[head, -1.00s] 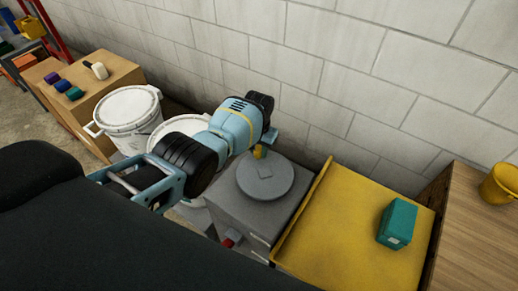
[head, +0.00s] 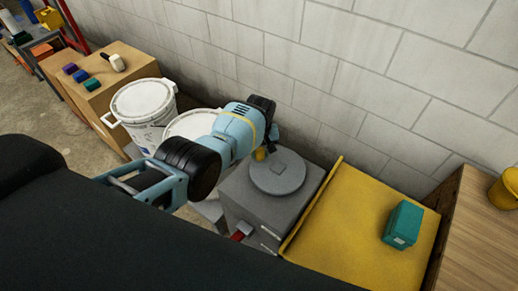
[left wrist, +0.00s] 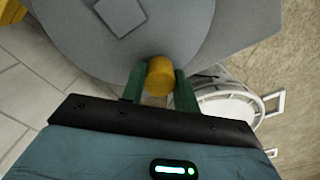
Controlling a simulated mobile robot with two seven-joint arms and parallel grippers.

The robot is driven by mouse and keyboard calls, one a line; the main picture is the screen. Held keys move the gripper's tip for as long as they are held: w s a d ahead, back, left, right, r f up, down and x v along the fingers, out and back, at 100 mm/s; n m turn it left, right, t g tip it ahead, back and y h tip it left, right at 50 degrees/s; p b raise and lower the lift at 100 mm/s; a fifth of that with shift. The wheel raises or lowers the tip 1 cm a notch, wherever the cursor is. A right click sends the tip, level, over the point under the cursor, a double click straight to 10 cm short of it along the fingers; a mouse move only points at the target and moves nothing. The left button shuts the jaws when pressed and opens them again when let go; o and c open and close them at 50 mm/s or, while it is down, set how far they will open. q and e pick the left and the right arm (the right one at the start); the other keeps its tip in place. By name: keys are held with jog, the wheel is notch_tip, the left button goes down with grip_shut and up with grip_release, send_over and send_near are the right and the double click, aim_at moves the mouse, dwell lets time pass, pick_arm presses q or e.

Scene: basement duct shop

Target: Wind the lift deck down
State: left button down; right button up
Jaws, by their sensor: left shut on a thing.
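The lift deck (head: 355,215) is a yellow platform at the right of the head view, with a teal box (head: 403,224) on it. Left of it, a grey housing (head: 243,199) carries a round grey crank wheel (head: 278,174) with a yellow knob (head: 261,154) near its rim. My left gripper (head: 268,148) is at the wheel's back-left edge. In the left wrist view its green fingers (left wrist: 160,86) are shut on the knob (left wrist: 161,75), with the wheel (left wrist: 180,35) just beyond. My right gripper is out of view.
White lidded buckets (head: 143,104) stand left of the housing. A cardboard box (head: 100,88) with small coloured things on top is farther left. A block wall (head: 370,80) runs close behind. A wooden surface (head: 480,225) with a yellow bucket (head: 507,187) is at the right.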

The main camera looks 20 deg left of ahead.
pick_arm(q)
jog(key=shift+s+a+f, duration=0.1)
jog(key=shift+s, duration=0.05)
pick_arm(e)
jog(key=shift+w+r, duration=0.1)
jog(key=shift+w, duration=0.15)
pick_arm(q)
jog(key=c, duration=1.1)
grip_release()
jog(key=shift+o, duration=0.2)
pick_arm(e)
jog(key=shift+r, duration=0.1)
pick_arm(q)
jog(key=shift+r, duration=0.6)
notch_tip(320, 180, up, 6)
jog(key=p, duration=0.2)
jog(key=shift+r+p, duration=0.15)
jog(key=shift+p, duration=0.25)
jog(key=shift+r, duration=0.25)
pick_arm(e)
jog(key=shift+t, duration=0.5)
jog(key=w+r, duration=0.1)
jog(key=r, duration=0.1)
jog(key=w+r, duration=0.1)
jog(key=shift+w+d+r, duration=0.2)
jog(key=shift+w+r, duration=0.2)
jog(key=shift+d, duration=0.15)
